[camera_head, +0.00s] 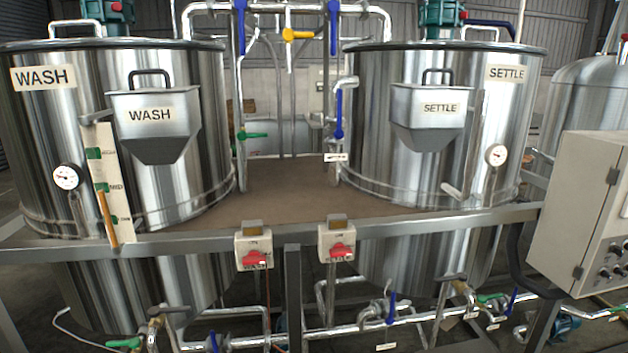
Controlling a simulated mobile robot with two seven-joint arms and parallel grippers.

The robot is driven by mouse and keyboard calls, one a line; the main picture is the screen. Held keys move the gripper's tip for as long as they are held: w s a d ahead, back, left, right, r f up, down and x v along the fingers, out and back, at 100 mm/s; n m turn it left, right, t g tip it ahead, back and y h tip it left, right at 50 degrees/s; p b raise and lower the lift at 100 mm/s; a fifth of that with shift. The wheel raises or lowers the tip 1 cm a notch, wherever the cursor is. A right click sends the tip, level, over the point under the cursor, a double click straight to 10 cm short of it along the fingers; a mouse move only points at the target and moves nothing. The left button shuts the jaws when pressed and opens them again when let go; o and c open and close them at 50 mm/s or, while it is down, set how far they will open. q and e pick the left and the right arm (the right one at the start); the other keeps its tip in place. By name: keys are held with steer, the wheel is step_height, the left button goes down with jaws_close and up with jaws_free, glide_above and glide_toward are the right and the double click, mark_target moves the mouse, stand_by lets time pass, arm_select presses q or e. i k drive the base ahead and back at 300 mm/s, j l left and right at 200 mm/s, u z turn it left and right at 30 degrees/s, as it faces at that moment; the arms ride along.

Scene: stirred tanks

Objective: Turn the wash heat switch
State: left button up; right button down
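A small light switch box with a red knob (254,257) is fixed to the front rail, below and right of the tank labelled WASH (190,90). Writing under its knob appears to read WASH, partly covered by the knob. A similar box with a red knob (340,251) is on the same rail to its right; its lettering is too small to read surely. Neither of my grippers is in view, and nothing touches either knob.
The tank labelled SETTLE (380,90) stands to the right. A metal rail (440,218) runs across the front, with pipes and valves (390,308) below. A grey control cabinet (580,200) projects at the right. The space before both switch boxes looks clear.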

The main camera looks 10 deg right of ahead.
mark_target(604, 273)
steer(key=z, duration=1.85)
